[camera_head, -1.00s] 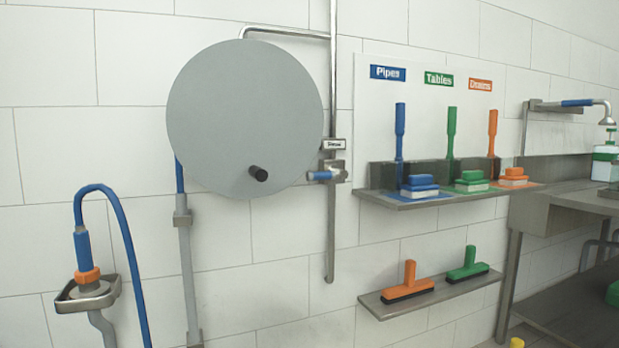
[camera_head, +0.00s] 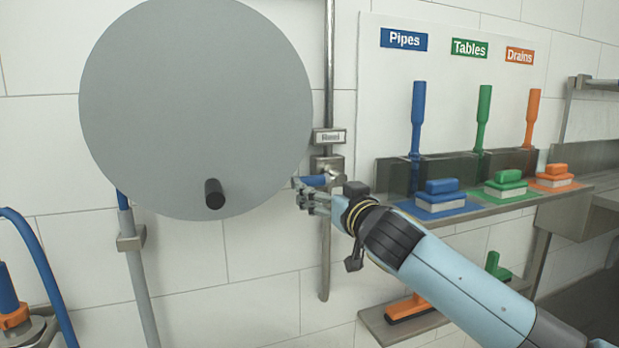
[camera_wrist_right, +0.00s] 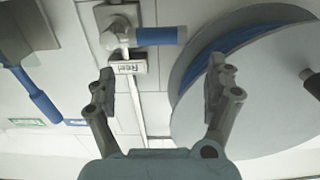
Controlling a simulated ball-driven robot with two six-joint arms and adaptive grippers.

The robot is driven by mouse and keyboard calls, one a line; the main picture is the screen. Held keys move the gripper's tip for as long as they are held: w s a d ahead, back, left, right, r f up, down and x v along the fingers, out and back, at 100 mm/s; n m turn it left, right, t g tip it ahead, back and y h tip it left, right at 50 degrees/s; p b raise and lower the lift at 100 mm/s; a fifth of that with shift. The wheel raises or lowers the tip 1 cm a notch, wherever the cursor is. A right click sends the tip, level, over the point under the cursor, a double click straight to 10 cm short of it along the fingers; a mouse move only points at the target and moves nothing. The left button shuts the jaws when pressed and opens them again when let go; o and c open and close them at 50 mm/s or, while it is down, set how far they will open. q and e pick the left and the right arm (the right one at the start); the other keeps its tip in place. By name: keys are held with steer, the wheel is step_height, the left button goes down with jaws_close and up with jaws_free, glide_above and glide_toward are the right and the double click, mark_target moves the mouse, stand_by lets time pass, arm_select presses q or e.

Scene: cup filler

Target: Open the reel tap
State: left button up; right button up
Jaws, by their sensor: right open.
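The reel tap is a metal valve with a blue lever (camera_head: 314,181) on the vertical pipe, just right of the big grey reel disc (camera_head: 190,100). My left gripper is not in view.
A black knob (camera_head: 214,193) sticks out from the reel disc. To the right, a shelf (camera_head: 470,220) holds coloured brushes beneath Pipes, Tables and Drains signs. A lower shelf (camera_head: 375,325) carries an orange squeegee (camera_head: 405,308). A blue hose (camera_head: 45,265) hangs at left.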

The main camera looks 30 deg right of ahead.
mark_target(312, 183)
steer(key=x, duration=0.9)
steer(key=shift+w+d+f+p, duration=0.25)
steer(key=shift+w+d+p, duration=0.05)
steer(key=shift+w+p, duration=0.1)
steer(key=shift+c, duration=0.4)
steer(key=shift+f, duration=0.1)
steer(key=c, duration=1.3)
